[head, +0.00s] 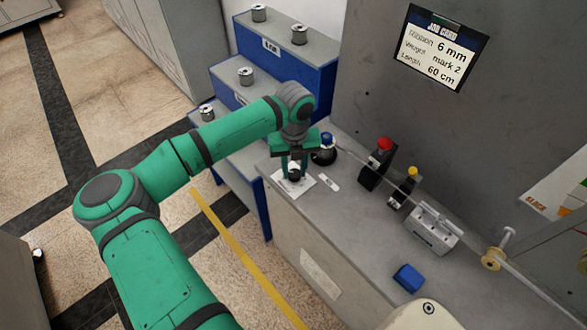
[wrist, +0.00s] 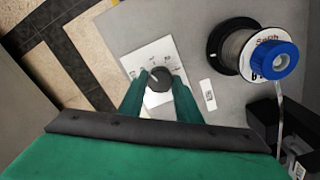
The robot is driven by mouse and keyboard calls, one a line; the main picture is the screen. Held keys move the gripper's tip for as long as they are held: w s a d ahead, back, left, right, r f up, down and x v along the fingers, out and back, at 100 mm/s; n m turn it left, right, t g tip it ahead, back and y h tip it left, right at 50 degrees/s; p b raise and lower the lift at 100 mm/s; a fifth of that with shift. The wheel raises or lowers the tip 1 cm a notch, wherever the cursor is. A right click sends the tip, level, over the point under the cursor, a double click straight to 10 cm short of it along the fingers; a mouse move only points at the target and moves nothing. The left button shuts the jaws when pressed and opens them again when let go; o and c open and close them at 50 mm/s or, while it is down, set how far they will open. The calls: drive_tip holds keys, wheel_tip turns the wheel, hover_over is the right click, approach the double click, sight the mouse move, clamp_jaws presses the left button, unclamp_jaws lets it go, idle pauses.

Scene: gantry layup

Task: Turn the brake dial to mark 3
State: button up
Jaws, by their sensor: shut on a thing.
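The brake dial (wrist: 159,80) is a dark round knob with a pale pointer line on a white marked plate (wrist: 137,61). In the wrist view its pointer aims up and to the left; the marks are too small to read surely. My gripper (wrist: 160,92) is shut on the dial, one green finger on each side. In the head view my gripper (head: 294,172) points down over the dial, which it partly hides, and the white plate (head: 305,182) lies on the grey bench top. The job card (head: 436,52) reads 6 mm, mark 2, 60 cm.
A spool with a blue cap (wrist: 277,58) stands right of the dial. Beyond it are a red-knobbed block (head: 377,162), a yellow-knobbed block (head: 404,187) and a metal guide (head: 433,231). A blue block (head: 408,277) lies on the bench. Blue steps (head: 295,93) with several spools stand behind.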

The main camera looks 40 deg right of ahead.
drive_tip(key=m, duration=0.6)
drive_tip(key=shift+w+m, duration=0.15)
drive_tip(key=shift+m, duration=0.95)
drive_tip(key=m, duration=0.3)
drive_tip(key=shift+s+m, duration=0.2)
drive_tip(key=shift+m, duration=0.1)
drive_tip(key=m, duration=0.3)
drive_tip(key=shift+m, duration=0.3)
drive_tip(key=m, duration=0.4)
drive_tip(key=shift+w+a+m, duration=0.15)
drive_tip(key=shift+w+m, duration=0.05)
drive_tip(key=shift+m, duration=0.9)
drive_tip(key=shift+s+d+m, duration=0.2)
drive_tip(key=shift+m, duration=0.3)
